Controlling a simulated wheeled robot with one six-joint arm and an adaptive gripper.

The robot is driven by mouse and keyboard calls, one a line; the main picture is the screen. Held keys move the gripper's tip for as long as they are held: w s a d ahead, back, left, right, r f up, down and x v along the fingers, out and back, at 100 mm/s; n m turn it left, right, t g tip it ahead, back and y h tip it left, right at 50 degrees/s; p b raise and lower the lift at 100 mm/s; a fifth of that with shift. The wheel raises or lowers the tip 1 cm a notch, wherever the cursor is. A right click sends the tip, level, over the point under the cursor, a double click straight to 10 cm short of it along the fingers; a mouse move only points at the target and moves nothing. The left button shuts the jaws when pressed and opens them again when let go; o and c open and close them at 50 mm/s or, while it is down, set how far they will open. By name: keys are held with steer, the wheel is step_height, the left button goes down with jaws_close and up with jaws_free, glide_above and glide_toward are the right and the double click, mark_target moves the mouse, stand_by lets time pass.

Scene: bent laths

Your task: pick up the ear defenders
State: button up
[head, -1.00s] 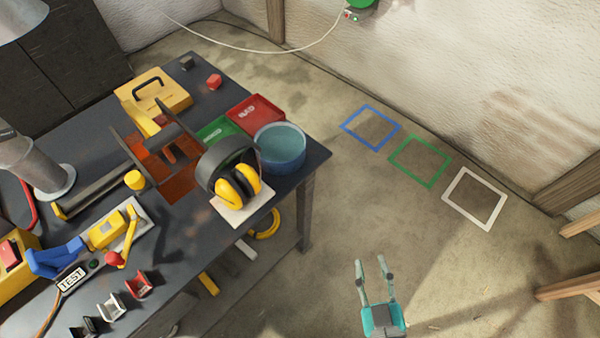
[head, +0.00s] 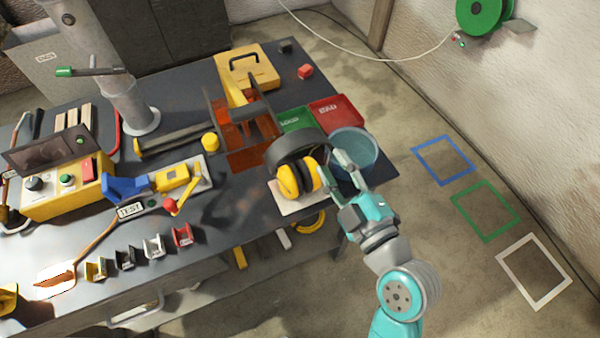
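The ear defenders (head: 293,154), with a black headband and yellow cups, rest on a pale board (head: 301,202) near the table's front right edge. The headband rises toward the back left, and the cups face the front right. My gripper (head: 331,168), teal with grey fingers, is just right of the yellow cups, its fingers pointing left toward them. The fingers look spread, with no clear hold on anything. I cannot tell whether a fingertip touches the cup. My arm hides part of the table corner.
A blue-green round tub (head: 354,150) stands close behind my gripper. Blue, green and white floor squares lie on clear floor at right.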

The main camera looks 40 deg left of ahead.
mark_target(323, 144)
steer(key=shift+w+f+x, duration=0.1)
steer(key=shift+w+x, duration=0.1)
steer(key=shift+x, duration=1.9)
steer(key=shift+w+f+x, duration=0.15)
steer(key=shift+w+x, duration=0.05)
steer(key=shift+x, duration=1.95)
steer(key=shift+d, duration=0.2)
jaws_close()
